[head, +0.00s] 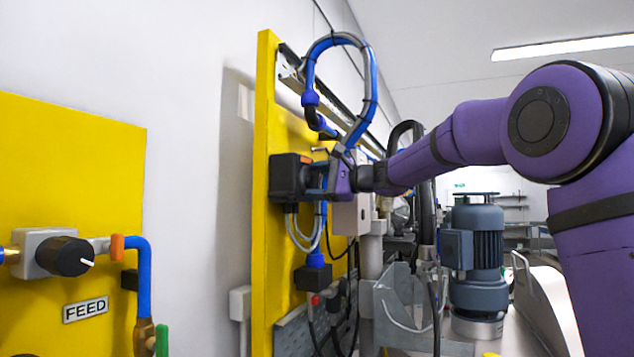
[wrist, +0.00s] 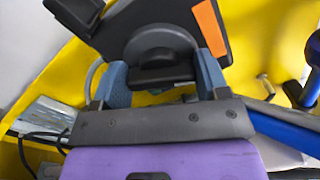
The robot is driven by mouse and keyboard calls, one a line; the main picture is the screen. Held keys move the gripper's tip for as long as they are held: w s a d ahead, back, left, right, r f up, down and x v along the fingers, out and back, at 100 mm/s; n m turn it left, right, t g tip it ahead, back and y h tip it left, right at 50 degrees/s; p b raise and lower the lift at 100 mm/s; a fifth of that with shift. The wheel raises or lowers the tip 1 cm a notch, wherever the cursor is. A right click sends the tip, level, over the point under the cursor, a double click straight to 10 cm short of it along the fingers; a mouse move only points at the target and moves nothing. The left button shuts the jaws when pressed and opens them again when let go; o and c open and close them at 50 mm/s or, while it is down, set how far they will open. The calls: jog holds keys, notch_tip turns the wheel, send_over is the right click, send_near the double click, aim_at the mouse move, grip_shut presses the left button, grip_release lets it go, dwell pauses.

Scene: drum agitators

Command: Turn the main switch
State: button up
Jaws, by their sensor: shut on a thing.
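The main switch (head: 287,178) is a dark box on the edge-on yellow panel in the middle of the head view. In the wrist view its dark housing (wrist: 130,20) fills the upper middle and looks tilted, with an orange patch on it. Its round grey-black knob (wrist: 158,42) has a raised grip bar. My gripper (wrist: 161,76) has its two blue-grey fingers on either side of this knob and is shut on it. In the head view my gripper (head: 318,179) meets the front of the switch; the knob is hidden there.
A blue hose (head: 372,85) loops above my gripper, and cables hang below it. A grey motor (head: 473,250) stands to the right. A yellow board (head: 60,170) at left carries a black knob (head: 66,256) and a FEED label (head: 86,306).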

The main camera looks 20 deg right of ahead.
jog(key=shift+f+n, duration=0.15)
jog(key=shift+n, duration=2.15)
jog(key=o, duration=0.9)
jog(key=shift+o, duration=0.2)
jog(key=shift+s+d, duration=0.1)
jog(key=v, duration=1)
jog(key=shift+s+d, duration=0.2)
